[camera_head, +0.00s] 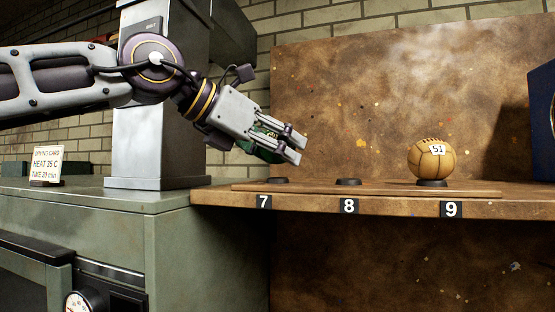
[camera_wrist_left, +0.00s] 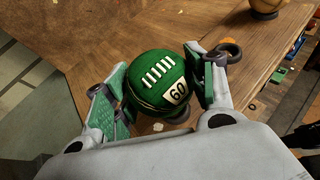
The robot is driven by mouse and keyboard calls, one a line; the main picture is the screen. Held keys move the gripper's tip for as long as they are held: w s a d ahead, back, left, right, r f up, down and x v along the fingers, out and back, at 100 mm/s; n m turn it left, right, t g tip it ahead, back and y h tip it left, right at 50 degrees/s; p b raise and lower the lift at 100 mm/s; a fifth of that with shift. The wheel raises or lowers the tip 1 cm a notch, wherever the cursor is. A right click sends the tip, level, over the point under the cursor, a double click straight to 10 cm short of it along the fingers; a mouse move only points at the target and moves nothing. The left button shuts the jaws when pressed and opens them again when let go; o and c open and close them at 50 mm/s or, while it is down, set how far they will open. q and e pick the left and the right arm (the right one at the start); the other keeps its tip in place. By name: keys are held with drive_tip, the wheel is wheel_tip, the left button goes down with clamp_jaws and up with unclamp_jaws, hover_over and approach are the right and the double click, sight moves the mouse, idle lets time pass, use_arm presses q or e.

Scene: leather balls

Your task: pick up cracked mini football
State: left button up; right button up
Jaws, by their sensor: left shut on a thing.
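A green ball (camera_wrist_left: 155,82) with white lacing and a pale number label sits between the fingers of my left gripper (camera_wrist_left: 160,92) in the left wrist view. My left gripper (camera_head: 292,147) is shut on it, and in the head view it is above the shelf near label 7. There the ball is mostly hidden by the fingers, with only bits of green showing. I cannot make out cracks on it. My right gripper is in neither view.
A tan laced ball (camera_head: 431,160) labelled 51 rests on a dark ring above label 9 on the wooden shelf (camera_head: 320,200). Empty rings stand above labels 7 (camera_head: 279,180) and 8 (camera_head: 348,181). A green-grey cabinet (camera_head: 200,235) with a sign (camera_head: 47,163) is left, a dark blue box (camera_head: 541,120) right.

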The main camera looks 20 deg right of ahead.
use_arm(q)
drive_tip(key=shift+r, duration=3.7)
